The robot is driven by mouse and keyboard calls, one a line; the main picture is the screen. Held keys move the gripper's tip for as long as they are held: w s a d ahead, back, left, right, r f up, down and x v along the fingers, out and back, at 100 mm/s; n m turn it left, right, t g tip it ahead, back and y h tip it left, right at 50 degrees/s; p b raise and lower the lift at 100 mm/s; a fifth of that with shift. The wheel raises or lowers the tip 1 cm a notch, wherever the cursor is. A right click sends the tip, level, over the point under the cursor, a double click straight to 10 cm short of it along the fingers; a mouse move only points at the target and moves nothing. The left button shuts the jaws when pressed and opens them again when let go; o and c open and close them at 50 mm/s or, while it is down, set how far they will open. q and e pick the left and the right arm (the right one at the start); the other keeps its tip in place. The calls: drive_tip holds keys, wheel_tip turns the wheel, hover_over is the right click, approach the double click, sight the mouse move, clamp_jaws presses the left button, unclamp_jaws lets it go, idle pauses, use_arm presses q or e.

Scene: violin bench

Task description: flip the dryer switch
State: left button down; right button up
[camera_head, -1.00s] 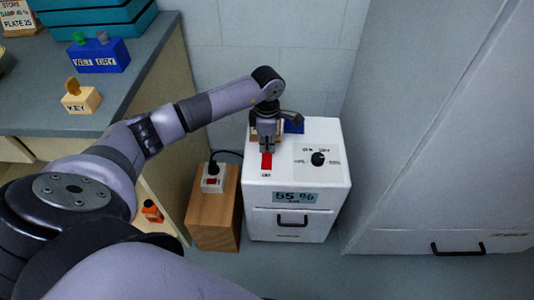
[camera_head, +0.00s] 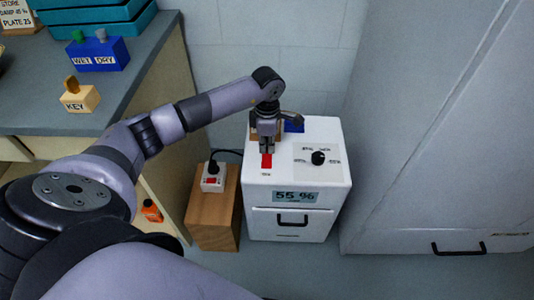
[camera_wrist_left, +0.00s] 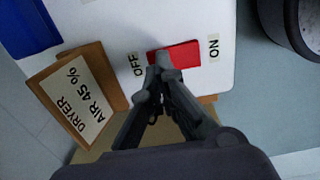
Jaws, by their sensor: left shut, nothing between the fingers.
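The dryer (camera_head: 262,195) is a white box with a display reading 55 %, a dark knob (camera_head: 318,158) and a red switch (camera_head: 266,161) on its top. My left gripper (camera_head: 267,151) points down at the switch, its fingers shut and empty. In the left wrist view the fingertips (camera_wrist_left: 162,62) are at the edge of the red switch (camera_wrist_left: 181,54), on the OFF side, partly covering it. Whether they touch it I cannot tell. The OFF label and the ON label (camera_wrist_left: 214,48) sit at its two ends. My right gripper is out of view.
A wooden sign reading DRYER AIR 45 % (camera_wrist_left: 80,98) and a blue object (camera_wrist_left: 25,27) stand beside the switch. A plug socket (camera_head: 213,180) sits on a wooden block (camera_head: 213,220) left of the dryer. A large grey cabinet (camera_head: 430,150) stands to the right.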

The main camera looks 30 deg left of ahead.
sight(267, 154)
use_arm(q)
drive_tip(key=shift+f+b, duration=0.6)
drive_tip(key=shift+f, duration=0.25)
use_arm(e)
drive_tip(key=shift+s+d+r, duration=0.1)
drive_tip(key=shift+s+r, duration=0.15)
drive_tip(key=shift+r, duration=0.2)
use_arm(q)
drive_tip(key=shift+r+p, duration=0.4)
drive_tip(key=shift+r, duration=0.05)
wheel_tip(267, 154, up, 2)
drive_tip(key=shift+p, duration=0.75)
drive_tip(key=shift+r+p, duration=0.6)
drive_tip(key=shift+r, duration=0.25)
drive_tip(key=shift+r+p, duration=0.6)
drive_tip(key=shift+r, duration=0.65)
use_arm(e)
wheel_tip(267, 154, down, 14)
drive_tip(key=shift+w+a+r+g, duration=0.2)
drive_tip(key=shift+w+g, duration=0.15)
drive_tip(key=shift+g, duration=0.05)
